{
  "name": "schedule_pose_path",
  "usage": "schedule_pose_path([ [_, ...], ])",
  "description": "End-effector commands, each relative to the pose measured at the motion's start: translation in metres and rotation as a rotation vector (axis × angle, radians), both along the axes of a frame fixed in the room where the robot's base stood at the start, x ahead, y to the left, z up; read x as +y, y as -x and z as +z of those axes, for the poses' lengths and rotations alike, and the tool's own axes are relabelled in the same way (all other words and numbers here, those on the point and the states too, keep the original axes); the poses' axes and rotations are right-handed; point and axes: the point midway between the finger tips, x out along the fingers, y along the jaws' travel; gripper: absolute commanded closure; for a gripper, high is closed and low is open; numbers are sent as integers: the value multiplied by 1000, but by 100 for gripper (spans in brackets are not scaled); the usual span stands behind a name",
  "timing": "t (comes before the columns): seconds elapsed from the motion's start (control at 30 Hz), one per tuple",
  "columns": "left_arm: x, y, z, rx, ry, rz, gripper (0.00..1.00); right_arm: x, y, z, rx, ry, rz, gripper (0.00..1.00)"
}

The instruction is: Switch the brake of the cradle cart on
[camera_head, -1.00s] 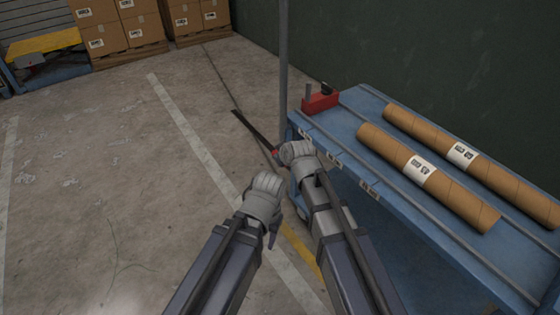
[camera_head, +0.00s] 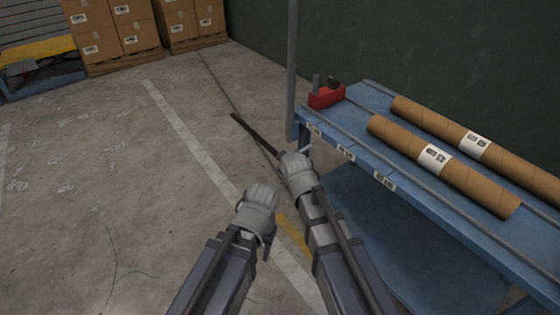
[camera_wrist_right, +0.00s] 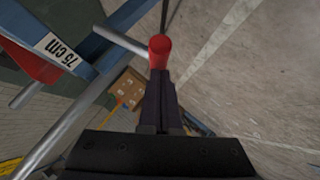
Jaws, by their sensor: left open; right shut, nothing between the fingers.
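The cradle cart (camera_head: 345,152) is blue and carries two cardboard tubes, at right in the head view. A lever rod (camera_wrist_right: 122,39) with a red knob (camera_wrist_right: 160,50) sticks out from the cart in the right wrist view. My right gripper (camera_wrist_right: 162,78) is shut and empty, its tips at the knob; I cannot tell whether they touch it. In the head view my right gripper (camera_head: 294,163) is beside the cart's near-left corner, and the knob is hidden there. My left gripper (camera_head: 262,192) is open and empty, over the floor to the left.
A red block (camera_head: 327,96) sits on the cart's far end by a grey upright post (camera_head: 292,70). A dark bar (camera_head: 252,132) extends along the floor from the cart. Boxes on pallets (camera_head: 120,35) stand far left.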

Motion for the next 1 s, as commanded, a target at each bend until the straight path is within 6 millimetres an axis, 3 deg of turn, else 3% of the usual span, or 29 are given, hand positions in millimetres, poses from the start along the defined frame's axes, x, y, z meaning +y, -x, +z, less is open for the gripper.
schedule_pose_path([
  [0.53,0,0,-59,-1,0,13,50,-1,0,-37,-127,172,1,100],
  [1.0,0,0,-78,-3,0,15,50,-5,-3,-56,-127,174,1,100],
])
